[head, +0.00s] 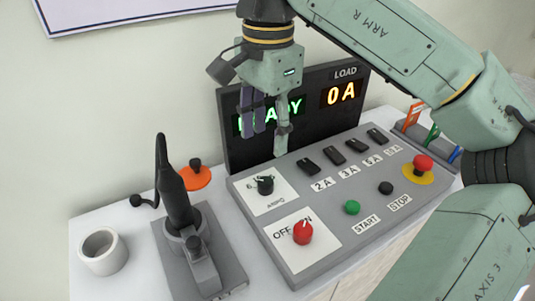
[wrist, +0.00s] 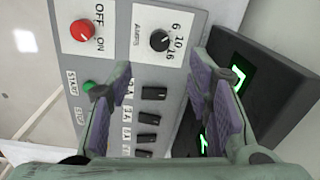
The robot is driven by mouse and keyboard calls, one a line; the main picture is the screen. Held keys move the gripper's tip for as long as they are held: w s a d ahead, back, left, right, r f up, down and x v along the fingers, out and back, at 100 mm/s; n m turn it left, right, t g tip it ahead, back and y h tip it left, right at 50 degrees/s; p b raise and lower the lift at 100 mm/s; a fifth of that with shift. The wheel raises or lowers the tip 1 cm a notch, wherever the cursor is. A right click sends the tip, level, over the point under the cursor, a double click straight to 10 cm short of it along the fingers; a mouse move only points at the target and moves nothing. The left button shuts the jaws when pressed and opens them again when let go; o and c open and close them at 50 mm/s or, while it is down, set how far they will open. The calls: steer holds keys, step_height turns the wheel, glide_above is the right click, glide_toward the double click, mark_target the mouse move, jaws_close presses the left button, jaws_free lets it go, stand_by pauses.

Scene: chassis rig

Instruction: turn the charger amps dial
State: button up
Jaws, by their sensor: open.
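The amps dial (head: 265,185) is a small black knob on a white plate at the upper left of the grey control panel (head: 330,225). It also shows in the wrist view (wrist: 159,40), beside the marks 6, 10 and 16 and the word AMPS. The knob's exact pointer direction is hard to make out. My gripper (head: 268,140) hangs above and behind the dial in the head view, apart from it. In the wrist view its purple-padded fingers (wrist: 165,92) are spread with nothing between them, and the dial lies beyond them.
A red OFF/ON knob (head: 303,232), a green START button (head: 352,207), a black STOP button (head: 386,188), a red emergency button (head: 423,163) and several black switches (head: 333,154) share the panel. A dark display (head: 320,105) rises behind it. A black handled tool (head: 175,195) stands left.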

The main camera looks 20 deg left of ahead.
mark_target(266, 181)
step_height(266, 181, down, 11)
steer(key=shift+a+r+p, duration=0.1)
steer(key=shift+r+p, duration=0.05)
steer(key=shift+p, duration=0.35)
steer(key=shift+c, duration=0.5)
jaws_close()
